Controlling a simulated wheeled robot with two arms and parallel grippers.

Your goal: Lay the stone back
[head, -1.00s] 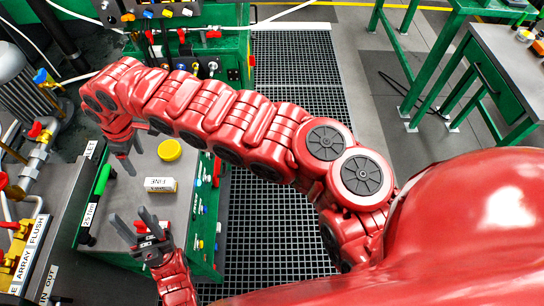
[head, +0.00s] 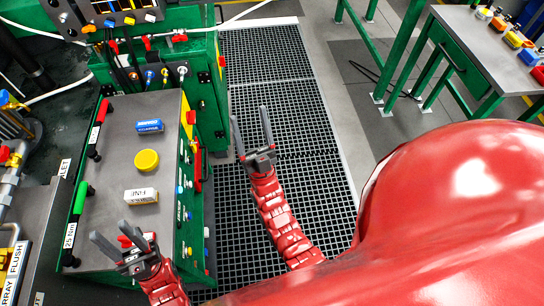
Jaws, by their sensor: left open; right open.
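A pale block marked FINE (head: 141,197) lies flat on the grey top of the green cabinet (head: 112,190). A blue block with a white-lettered label (head: 150,126) lies farther back on the same top. I cannot tell which one the task calls the stone. My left gripper (head: 113,235) is open and empty, at the near end of the cabinet top, in front of the pale block and apart from it. My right gripper (head: 250,116) is open and empty, out over the floor grating to the right of the cabinet.
A round yellow thing (head: 147,160) sits between the two blocks. A green-handled tool (head: 77,220) and a red-handled tool (head: 99,127) line the cabinet's left edge. Knobs and a red handle stick out on its right side. A green-legged table (head: 470,50) stands at right.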

